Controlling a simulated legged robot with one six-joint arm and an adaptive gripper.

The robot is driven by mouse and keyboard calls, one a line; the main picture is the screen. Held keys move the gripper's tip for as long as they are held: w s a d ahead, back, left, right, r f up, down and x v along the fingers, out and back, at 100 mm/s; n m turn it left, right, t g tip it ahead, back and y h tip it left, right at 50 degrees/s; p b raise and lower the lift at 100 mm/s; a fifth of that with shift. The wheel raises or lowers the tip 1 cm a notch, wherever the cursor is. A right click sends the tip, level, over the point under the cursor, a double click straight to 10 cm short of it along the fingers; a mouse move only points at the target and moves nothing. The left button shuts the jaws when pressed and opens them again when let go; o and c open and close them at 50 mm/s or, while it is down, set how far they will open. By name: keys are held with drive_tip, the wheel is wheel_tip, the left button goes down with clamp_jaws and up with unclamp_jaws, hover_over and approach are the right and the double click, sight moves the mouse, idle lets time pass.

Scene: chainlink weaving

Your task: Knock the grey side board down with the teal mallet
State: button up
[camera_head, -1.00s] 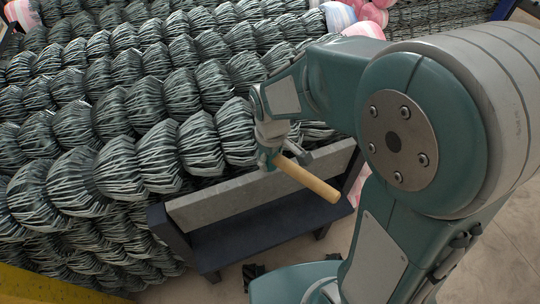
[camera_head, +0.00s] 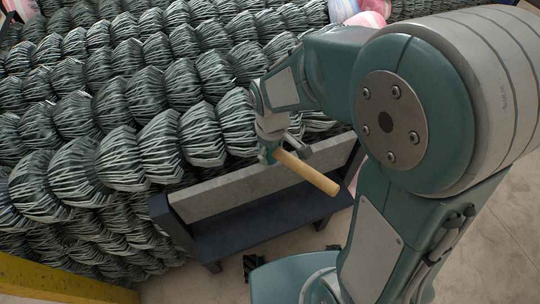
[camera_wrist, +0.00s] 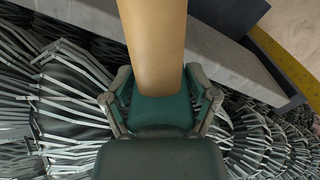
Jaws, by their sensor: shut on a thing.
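The grey side board (camera_head: 228,193) stands on edge along the dark stand, in front of the rolls. It also crosses the upper right of the wrist view (camera_wrist: 212,48). My gripper (camera_head: 272,149) is above the board's right half and shut on the teal mallet, whose pale wooden handle (camera_head: 312,174) points down to the right across the board's upper edge. In the wrist view the handle (camera_wrist: 153,45) rises from between the fingers of my gripper (camera_wrist: 160,98). I cannot clearly tell the mallet's head from the teal gripper parts. Whether the mallet touches the board is unclear.
Stacked rolls of grey chainlink (camera_head: 130,105) fill the left and back, close behind the board. The dark stand (camera_head: 265,226) holds the board at its front. A yellow beam (camera_head: 60,282) runs along the lower left. Bare floor (camera_head: 205,290) shows in front of the stand.

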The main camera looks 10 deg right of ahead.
drive_tip(key=shift+a+r, duration=0.1)
drive_tip(key=shift+r, duration=0.2)
wheel_tip(320, 180, down, 4)
drive_tip(key=shift+r, duration=1.2)
drive_tip(key=shift+r, duration=2.5)
